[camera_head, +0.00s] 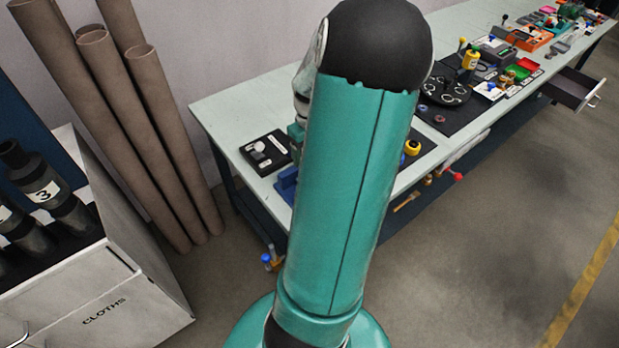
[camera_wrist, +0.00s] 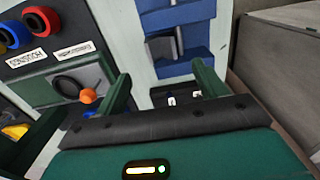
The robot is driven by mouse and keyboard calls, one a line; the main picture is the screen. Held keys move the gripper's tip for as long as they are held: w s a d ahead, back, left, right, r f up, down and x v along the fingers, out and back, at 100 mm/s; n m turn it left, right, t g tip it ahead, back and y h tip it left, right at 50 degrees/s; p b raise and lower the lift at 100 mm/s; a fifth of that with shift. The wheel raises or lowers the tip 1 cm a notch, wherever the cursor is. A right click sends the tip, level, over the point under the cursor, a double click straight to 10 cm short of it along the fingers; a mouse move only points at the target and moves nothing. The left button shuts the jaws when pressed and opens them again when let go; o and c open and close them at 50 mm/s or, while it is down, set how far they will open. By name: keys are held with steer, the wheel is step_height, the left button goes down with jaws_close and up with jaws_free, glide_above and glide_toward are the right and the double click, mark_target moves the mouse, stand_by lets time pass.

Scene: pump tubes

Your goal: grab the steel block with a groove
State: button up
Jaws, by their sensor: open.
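My gripper (camera_wrist: 163,71) shows in the wrist view with its two green fingers apart and nothing between them. Beyond the fingertips, a grey metal block (camera_wrist: 161,47) with a dark recess sits at a blue fixture (camera_wrist: 188,19); it looks like the steel block, but I cannot make out its groove clearly. The fingers appear apart from it. In the head view, part of a blue fixture (camera_head: 286,186) shows at the near end of the bench, left of my teal arm. My arm hides the gripper and the block there.
A black tray (camera_head: 250,147) with pale pieces lies on the bench (camera_head: 215,103). In the wrist view, a grey-green box with a round black ring (camera_wrist: 75,83) and an orange knob stands left of the fingers. Brown tubes (camera_head: 165,130) lean by the wall; an open drawer (camera_head: 570,90) juts out far right.

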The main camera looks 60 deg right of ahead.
step_height(320, 180, down, 4)
steer(key=shift+w+r, duration=0.1)
steer(key=shift+a+f, duration=0.15)
steer(key=shift+f, duration=2.6)
steer(key=c, duration=1.4)
steer(key=shift+r, duration=0.15)
